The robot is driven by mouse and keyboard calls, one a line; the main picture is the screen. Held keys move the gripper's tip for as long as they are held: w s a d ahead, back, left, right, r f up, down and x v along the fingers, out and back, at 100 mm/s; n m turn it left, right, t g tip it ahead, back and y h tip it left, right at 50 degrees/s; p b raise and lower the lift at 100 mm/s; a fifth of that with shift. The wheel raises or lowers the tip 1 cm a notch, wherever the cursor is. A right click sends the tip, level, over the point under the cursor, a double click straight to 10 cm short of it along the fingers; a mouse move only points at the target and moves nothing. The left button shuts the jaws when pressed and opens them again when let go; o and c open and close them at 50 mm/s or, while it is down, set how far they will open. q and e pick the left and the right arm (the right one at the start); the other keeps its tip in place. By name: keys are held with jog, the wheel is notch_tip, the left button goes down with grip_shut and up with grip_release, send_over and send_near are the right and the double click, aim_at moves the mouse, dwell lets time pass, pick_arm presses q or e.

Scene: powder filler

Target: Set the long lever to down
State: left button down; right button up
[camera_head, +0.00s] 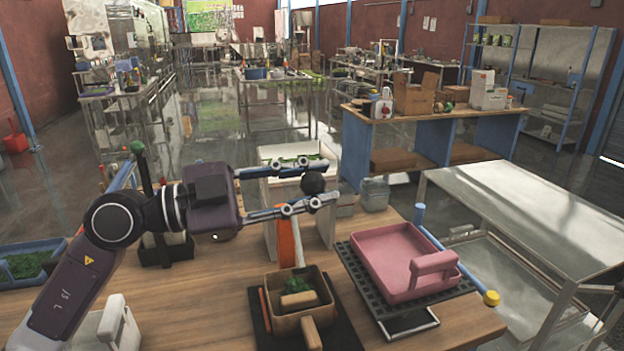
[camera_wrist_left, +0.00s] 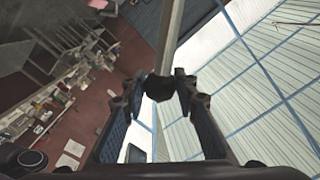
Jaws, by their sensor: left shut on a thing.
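My left gripper (camera_head: 318,182) reaches in from the left above the table, its two fingers on either side of a round black knob (camera_head: 312,183). It is shut on this knob. In the left wrist view, the black knob (camera_wrist_left: 158,87) sits between the fingertips, at the end of a straight grey rod, the long lever (camera_wrist_left: 171,35), that runs to the top edge. In the head view the rod is hard to make out near the fingers. The white filler body (camera_head: 292,165) with green powder in its open top stands just behind the gripper. My right gripper is not in view.
A tan pan (camera_head: 300,325) with green bits stands below the filler's orange part (camera_head: 288,243). A pink tray (camera_head: 375,240) sits on a black grid to the right, beside a blue bar with a yellow end (camera_head: 491,298). A green-knobbed stick (camera_head: 137,147) stands behind my left arm.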

pick_arm(q)
jog(key=c, duration=1.5)
grip_release()
jog(key=v, duration=1.2)
